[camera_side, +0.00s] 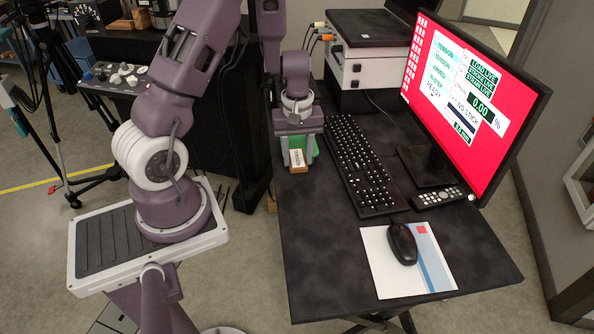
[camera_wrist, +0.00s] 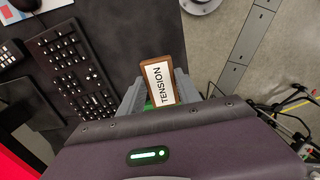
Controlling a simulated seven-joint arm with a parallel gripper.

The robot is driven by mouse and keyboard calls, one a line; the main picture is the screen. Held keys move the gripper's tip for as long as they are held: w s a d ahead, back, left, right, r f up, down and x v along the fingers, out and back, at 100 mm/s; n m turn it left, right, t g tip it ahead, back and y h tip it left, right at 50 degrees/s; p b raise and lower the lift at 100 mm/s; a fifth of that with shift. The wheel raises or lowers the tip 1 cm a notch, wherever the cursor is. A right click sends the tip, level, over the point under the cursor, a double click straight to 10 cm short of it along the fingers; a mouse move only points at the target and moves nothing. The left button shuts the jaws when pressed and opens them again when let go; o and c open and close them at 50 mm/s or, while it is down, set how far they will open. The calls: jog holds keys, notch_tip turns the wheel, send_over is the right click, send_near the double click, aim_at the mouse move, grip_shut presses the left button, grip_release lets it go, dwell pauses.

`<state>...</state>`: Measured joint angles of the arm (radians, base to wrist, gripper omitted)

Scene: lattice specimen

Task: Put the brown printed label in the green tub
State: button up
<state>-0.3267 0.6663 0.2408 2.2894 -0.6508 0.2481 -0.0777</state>
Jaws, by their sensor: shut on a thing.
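The brown printed label (camera_side: 298,161) is a small brown block with a white face. It reads "TENSION" in the wrist view (camera_wrist: 160,82). My gripper (camera_side: 298,150) is shut on it, with a grey finger on each side in the wrist view (camera_wrist: 160,88). The green tub (camera_side: 315,147) is mostly hidden behind my gripper and the label, at the left edge of the desk. Slivers of green also show beside the label in the wrist view. I cannot tell whether the label is above, in front of or inside the tub.
A black keyboard (camera_side: 361,165) lies just right of my gripper. A monitor (camera_side: 470,105), a remote (camera_side: 440,197) and a mouse (camera_side: 402,243) on a pad (camera_side: 378,268) stand further right. The front left of the desk (camera_side: 318,235) is clear.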

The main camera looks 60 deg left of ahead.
jog(key=shift+w+a+f, duration=0.6)
jog(key=shift+w+a, duration=0.55)
jog(key=shift+a, duration=0.9)
jog(key=shift+w+a+f, duration=0.65)
jog(key=shift+w+a, duration=0.45)
jog(key=shift+a, duration=0.9)
jog(key=shift+w+a+f, duration=0.6)
jog(key=shift+w+a, duration=0.55)
jog(key=shift+a, duration=0.9)
jog(key=o, duration=1.9)
jog(key=shift+r, duration=0.1)
jog(key=shift+r, duration=2.4)
